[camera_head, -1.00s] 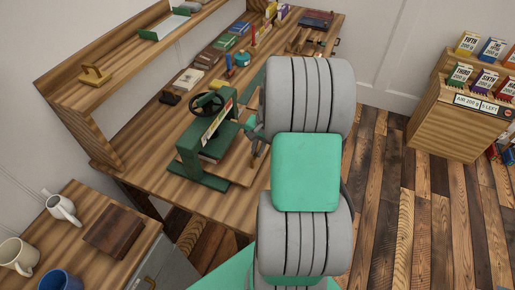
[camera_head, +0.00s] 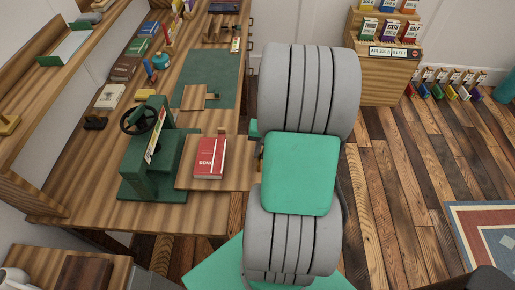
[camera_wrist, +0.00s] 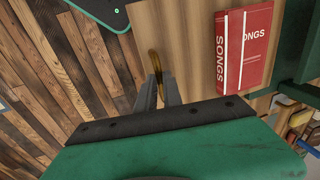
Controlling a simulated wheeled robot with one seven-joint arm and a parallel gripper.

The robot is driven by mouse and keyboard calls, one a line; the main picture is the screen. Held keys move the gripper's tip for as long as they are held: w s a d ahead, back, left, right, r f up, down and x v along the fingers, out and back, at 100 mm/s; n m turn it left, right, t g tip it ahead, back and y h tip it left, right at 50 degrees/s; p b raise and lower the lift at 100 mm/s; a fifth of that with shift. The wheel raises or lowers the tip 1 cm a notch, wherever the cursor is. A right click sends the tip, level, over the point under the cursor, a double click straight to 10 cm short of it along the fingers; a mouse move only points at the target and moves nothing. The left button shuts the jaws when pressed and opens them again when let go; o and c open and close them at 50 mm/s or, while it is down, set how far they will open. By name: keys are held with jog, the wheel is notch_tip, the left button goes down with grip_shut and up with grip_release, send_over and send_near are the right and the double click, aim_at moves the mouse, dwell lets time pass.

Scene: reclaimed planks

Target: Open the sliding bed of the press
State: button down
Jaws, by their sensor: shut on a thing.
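The green press (camera_head: 150,150) with a black handwheel stands on the wooden bench. Its wooden sliding bed (camera_head: 241,172) sticks out to the right of the press frame, past the bench edge. A red book marked SONGS (camera_head: 210,158) lies on the bed, clear of the frame; it also shows in the wrist view (camera_wrist: 245,48). In the wrist view my gripper (camera_wrist: 158,88) is shut on the brass handle (camera_wrist: 155,62) at the bed's outer edge. In the head view my arm hides the gripper and handle.
The bench holds a green mat (camera_head: 210,75), books and small tools behind the press. A shelf (camera_head: 65,60) runs above its left side. A card stand (camera_head: 385,65) and a rug (camera_head: 485,235) are at right. Open plank floor lies between.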

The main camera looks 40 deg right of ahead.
jog(key=shift+s+d, duration=0.25)
jog(key=shift+d, duration=0.05)
jog(key=c, duration=1.5)
grip_release()
jog(key=shift+r, duration=0.1)
notch_tip(320, 180, up, 8)
jog(key=s+d, duration=0.1)
jog(key=shift+f, duration=0.2)
